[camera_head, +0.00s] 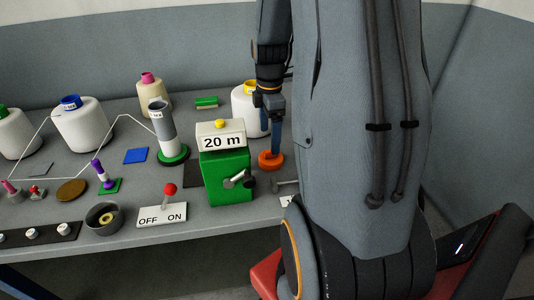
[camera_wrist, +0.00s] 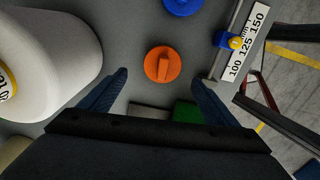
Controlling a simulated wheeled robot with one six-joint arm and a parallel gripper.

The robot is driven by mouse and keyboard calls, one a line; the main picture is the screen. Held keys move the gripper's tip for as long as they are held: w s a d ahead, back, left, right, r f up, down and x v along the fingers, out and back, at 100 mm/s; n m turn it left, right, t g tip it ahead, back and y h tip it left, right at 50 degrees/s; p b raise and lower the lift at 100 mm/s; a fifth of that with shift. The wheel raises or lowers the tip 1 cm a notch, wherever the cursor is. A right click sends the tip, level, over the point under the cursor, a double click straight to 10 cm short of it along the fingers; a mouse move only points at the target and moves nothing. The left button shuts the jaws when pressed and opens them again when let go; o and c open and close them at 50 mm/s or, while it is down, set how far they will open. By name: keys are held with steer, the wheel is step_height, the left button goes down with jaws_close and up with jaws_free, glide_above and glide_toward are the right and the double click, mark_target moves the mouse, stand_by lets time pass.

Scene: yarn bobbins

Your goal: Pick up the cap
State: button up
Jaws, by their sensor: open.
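The orange cap (camera_wrist: 162,64) is a round disc with a raised bar across its top. It lies on the grey table in the wrist view, and it also shows in the head view (camera_head: 270,162), right of the green box. My gripper (camera_wrist: 158,77) is open, with its two blue fingers apart on the left and right of the cap in the wrist view. In the head view my gripper (camera_head: 275,148) points down over the cap, and its finger hides part of it. I cannot tell the exact height gap.
A large white bobbin (camera_wrist: 50,50) stands close left of my gripper in the wrist view. A blue round piece (camera_wrist: 183,5) and a measuring scale (camera_wrist: 240,50) lie near the table edge. The green box (camera_head: 228,176) with a "20 m" sign stands left of the cap.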

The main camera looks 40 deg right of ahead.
mark_target(271, 157)
steer(key=shift+s+d+f+p, duration=0.15)
steer(key=shift+f+p, duration=0.35)
steer(key=shift+f, duration=1.3)
steer(key=shift+s+a+f+p, duration=0.15)
steer(key=shift+f+p, duration=0.35)
steer(key=shift+f, duration=1.3)
steer(key=shift+d, duration=0.1)
steer(key=shift+c, duration=0.5)
steer(key=c, duration=1)
